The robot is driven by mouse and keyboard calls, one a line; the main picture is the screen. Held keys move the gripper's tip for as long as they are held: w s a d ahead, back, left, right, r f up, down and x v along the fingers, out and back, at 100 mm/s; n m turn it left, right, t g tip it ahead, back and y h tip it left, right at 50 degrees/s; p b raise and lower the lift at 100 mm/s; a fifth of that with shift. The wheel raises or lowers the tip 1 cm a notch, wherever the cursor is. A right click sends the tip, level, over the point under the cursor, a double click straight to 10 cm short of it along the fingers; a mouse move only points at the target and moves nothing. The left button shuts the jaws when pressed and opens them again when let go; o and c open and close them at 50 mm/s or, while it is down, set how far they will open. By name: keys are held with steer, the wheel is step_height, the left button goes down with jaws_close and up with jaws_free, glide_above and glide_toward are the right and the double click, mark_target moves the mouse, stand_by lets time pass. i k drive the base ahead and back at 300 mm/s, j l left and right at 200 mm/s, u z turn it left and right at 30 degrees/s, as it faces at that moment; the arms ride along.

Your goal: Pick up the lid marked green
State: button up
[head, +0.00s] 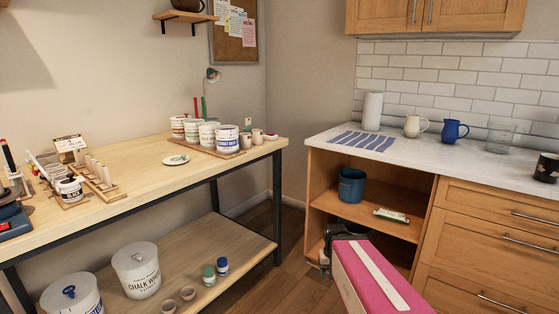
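A small white round lid (176,160) with a green mark lies flat on the wooden workbench (133,206), in front of the white tubs. Nothing covers it. My gripper (332,240) is the dark part beyond my pink and white arm at the bottom right, in front of the open cabinet. It is well to the right of the lid and apart from it. Its fingers are too small and dark to tell whether they are open.
Several white tubs (228,139) stand on a board behind the lid. A black-labelled pot (70,189) and a rack (98,175) stand left. The bench's lower shelf holds large buckets (136,271) and a green-capped jar (209,275). Bare benchtop lies in front of the lid.

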mark_target(176, 160)
steer(key=i+u, duration=0.2)
steer(key=u, duration=0.55)
steer(key=k+u, duration=0.15)
steer(key=u, duration=0.45)
